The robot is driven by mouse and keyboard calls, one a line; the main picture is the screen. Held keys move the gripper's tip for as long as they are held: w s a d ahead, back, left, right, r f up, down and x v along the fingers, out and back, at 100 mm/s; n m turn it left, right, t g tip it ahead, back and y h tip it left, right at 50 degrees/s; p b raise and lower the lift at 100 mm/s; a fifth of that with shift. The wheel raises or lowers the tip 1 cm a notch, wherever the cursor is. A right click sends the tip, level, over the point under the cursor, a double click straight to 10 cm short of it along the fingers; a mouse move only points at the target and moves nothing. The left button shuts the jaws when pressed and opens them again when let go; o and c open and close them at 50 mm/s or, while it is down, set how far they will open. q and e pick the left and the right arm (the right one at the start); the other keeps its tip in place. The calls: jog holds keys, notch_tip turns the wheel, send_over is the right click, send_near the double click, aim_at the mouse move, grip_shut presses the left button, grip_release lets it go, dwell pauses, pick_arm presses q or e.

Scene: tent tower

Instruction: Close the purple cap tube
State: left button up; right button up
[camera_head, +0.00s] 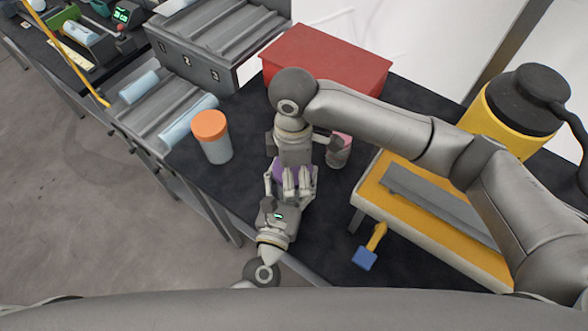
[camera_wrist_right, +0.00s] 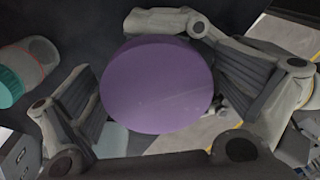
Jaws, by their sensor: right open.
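A round purple cap (camera_wrist_right: 157,84) fills the middle of the right wrist view, between the spread fingers of my right gripper (camera_wrist_right: 160,92). My right gripper is open around it; I cannot tell whether any finger touches it. In the head view the purple cap (camera_head: 293,169) shows only partly between my two grippers. My left gripper (camera_head: 287,182) reaches up from the bottom, its fingers just below the purple cap. The tube body under the cap is mostly hidden, so I cannot tell whether the left fingers grip it or how the cap sits.
An orange-capped tube (camera_head: 212,137) stands left of the grippers on the dark table (camera_head: 235,185). A pinkish container (camera_head: 339,151) is close on the right. A yellow-topped platform (camera_head: 390,205), blue-and-yellow tool (camera_head: 369,247), red box (camera_head: 326,62) and yellow-black jug (camera_head: 512,115) surround them.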

aim_at(294, 170)
notch_tip(294, 170, up, 4)
jog(key=shift+w+r, duration=0.1)
jog(key=c, duration=1.6)
jog(key=shift+s+f, duration=0.2)
jog(key=shift+s, duration=0.05)
jog(key=c, duration=0.3)
pick_arm(q)
jog(key=shift+r, duration=0.15)
pick_arm(e)
jog(key=shift+f, duration=0.15)
pick_arm(q)
jog(key=shift+w, duration=0.15)
pick_arm(e)
jog(key=r, duration=0.3)
jog(key=shift+w+r, duration=0.3)
jog(key=shift+r, duration=0.35)
